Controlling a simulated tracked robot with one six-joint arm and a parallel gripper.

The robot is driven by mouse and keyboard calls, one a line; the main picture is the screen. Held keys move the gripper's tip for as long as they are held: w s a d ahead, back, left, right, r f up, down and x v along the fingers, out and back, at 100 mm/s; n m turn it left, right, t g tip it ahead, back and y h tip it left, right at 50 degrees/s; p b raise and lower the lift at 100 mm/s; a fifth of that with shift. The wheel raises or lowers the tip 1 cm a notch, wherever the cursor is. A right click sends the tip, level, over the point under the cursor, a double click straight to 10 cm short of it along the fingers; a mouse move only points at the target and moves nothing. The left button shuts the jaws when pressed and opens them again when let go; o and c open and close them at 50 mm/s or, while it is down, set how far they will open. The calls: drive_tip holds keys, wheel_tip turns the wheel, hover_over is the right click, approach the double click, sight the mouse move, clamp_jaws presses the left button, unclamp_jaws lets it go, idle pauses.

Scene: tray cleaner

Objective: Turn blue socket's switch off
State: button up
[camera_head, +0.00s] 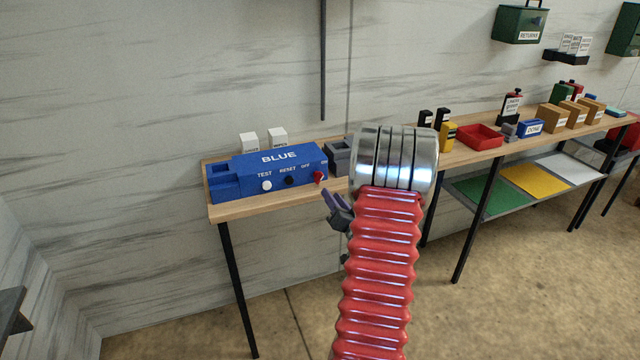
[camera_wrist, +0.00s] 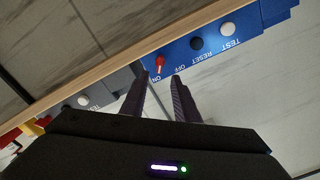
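The blue socket (camera_head: 279,158) is a blue box marked BLUE on the left end of the wooden bench. Its front has a white TEST button, a black RESET button and a red switch (camera_head: 319,177) at the right, by the OFF label. In the wrist view, turned upside down, the red switch (camera_wrist: 160,64) sits between the OFF and ON labels, nearer ON. My gripper (camera_head: 331,202) is low in front of the bench edge, just right of and below the switch. In the wrist view my gripper (camera_wrist: 158,76) is open, its two fingers apart and pointing at the switch, with nothing held.
A grey socket (camera_head: 340,157) stands right of the blue one, partly hidden by my arm. White boxes (camera_head: 263,139) stand behind the blue socket. A red tray (camera_head: 480,137) and several small boxes lie further right. The bench edge (camera_head: 265,201) runs just below the switch.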

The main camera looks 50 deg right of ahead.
sight(320, 180)
drive_tip(key=x, duration=1)
drive_tip(key=shift+c, duration=0.5)
clamp_jaws()
drive_tip(key=shift+s+a, duration=0.1)
drive_tip(key=shift+a, duration=0.15)
drive_tip(key=shift+d+r, duration=0.1)
